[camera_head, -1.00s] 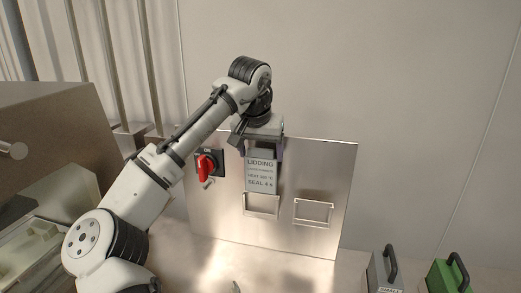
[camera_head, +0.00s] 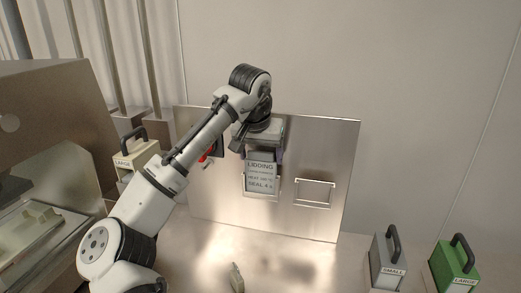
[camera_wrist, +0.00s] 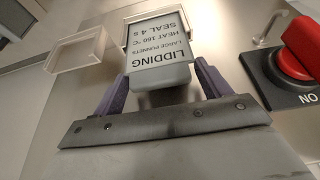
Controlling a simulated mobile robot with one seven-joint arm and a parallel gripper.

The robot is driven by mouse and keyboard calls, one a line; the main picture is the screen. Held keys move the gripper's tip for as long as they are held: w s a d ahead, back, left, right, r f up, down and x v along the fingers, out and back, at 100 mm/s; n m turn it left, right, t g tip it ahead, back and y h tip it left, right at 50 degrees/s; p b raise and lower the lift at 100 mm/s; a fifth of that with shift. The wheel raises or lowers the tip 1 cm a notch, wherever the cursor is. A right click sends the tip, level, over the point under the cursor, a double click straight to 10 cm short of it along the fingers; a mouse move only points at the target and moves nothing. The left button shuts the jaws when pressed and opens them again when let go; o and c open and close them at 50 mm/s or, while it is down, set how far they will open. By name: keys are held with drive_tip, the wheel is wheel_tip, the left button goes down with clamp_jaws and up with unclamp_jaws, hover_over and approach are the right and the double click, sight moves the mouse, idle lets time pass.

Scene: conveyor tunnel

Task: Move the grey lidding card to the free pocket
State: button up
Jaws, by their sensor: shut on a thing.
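The grey lidding card (camera_head: 261,172), printed "LIDDING", is upright against the steel panel in the head view. My gripper (camera_head: 262,152) is shut on its top end from above. In the wrist view the card (camera_wrist: 157,42) appears upside down between my two purple-grey fingers (camera_wrist: 160,82). The card's lower end is at the left pocket (camera_head: 247,188), whose rim frames it; how deep it sits is hard to tell. The right pocket (camera_head: 315,193) is empty and also shows in the wrist view (camera_wrist: 75,50).
A red rotary switch (camera_wrist: 297,62) is beside the card, mostly hidden by my arm in the head view. A grey "SMALL" block (camera_head: 388,262) and a green "LARGE" block (camera_head: 456,265) stand at right, a cream "LARGE" block (camera_head: 136,156) at left. A small object (camera_head: 237,278) lies in front.

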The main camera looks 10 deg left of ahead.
drive_tip(key=shift+f, duration=0.6)
drive_tip(key=o, duration=1.4)
drive_tip(key=shift+o, duration=0.2)
drive_tip(key=shift+r, duration=0.1)
drive_tip(key=b+v, duration=0.1)
drive_tip(key=v, duration=1.2)
drive_tip(key=shift+s+r, duration=0.25)
drive_tip(key=shift+r, duration=0.05)
